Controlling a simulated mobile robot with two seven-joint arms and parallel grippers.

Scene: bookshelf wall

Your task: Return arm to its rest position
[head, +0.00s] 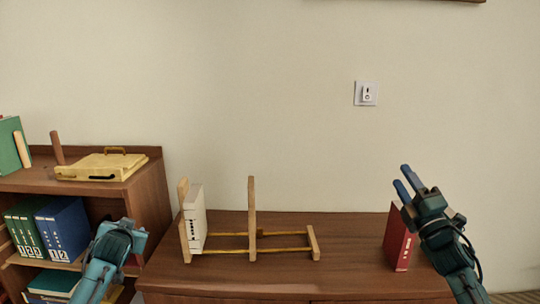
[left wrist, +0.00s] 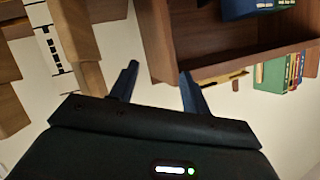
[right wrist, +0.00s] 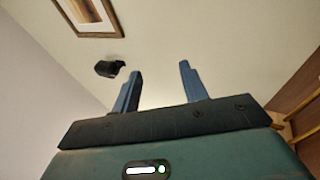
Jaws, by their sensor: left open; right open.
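My right gripper (head: 407,178) is raised in front of the wall, beside and above a red book (head: 399,238) that stands upright at the right end of the low cabinet. Its two blue fingers are apart with nothing between them, as the right wrist view (right wrist: 160,88) shows. My left arm comes in low at the left, in front of the shelf unit; its fingertips are hidden in the head view. In the left wrist view my left gripper (left wrist: 157,85) has its fingers apart and is empty.
A wooden book rack (head: 251,225) holding a white book (head: 195,218) stands on the low cabinet (head: 340,275). The shelf unit (head: 152,195) at left carries a yellow tray (head: 95,167), a green book (head: 13,146) and blue binders (head: 65,228). The cabinet top between rack and red book is clear.

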